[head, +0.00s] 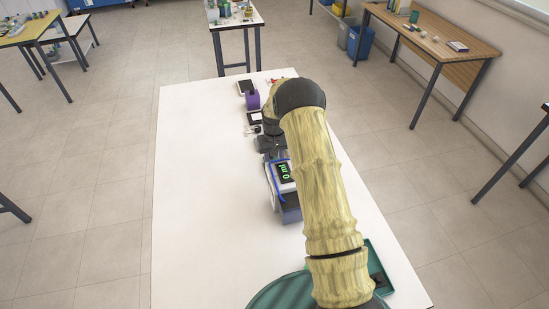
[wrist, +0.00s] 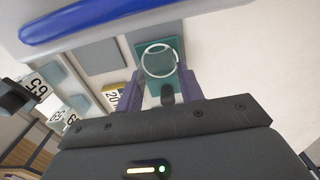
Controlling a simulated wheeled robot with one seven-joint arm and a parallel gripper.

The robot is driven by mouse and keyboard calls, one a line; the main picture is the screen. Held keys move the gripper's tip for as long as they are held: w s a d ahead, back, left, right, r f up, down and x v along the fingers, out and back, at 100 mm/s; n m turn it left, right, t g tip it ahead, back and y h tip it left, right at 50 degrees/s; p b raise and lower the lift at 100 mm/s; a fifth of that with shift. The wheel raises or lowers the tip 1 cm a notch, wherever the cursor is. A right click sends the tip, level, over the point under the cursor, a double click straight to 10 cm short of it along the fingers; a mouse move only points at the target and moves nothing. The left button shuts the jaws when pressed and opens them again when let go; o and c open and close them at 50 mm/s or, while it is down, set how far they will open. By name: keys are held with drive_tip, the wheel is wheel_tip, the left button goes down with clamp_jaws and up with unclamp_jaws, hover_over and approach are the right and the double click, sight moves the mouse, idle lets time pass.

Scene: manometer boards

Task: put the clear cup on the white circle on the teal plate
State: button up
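My gripper (wrist: 160,82) shows in the wrist view as two purple-grey fingers standing apart. A clear, pale-rimmed ring (wrist: 146,50), which looks like the clear cup, appears between and just beyond the fingertips. I cannot tell whether the fingers touch it. A teal plate (wrist: 178,50) shows behind the ring. A white circle on it cannot be told apart from the ring. In the head view my arm hides much of the right side, and the fingertips and cup cannot be made out there.
A device with a green display (head: 285,172) stands on the white table (head: 205,200) beside my arm. A purple object (head: 252,99) stands farther back. The table's left half is clear.

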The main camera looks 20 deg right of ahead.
drive_tip(key=o, duration=0.4)
wheel_tip(320, 180, up, 12)
drive_tip(key=p, duration=0.7)
drive_tip(key=shift+r, duration=0.15)
drive_tip(key=s+a+r+t, duration=0.1)
drive_tip(key=s+a+r, duration=0.1)
drive_tip(key=s+r, duration=1)
drive_tip(key=shift+t, duration=0.8)
drive_tip(key=s+r, duration=0.1)
drive_tip(key=s, duration=0.5)
drive_tip(key=s+a+r, duration=0.1)
drive_tip(key=s, duration=1.1)
drive_tip(key=shift+s+a+r, duration=0.3)
drive_tip(key=shift+a+r, duration=0.05)
drive_tip(key=shift+r, duration=0.05)
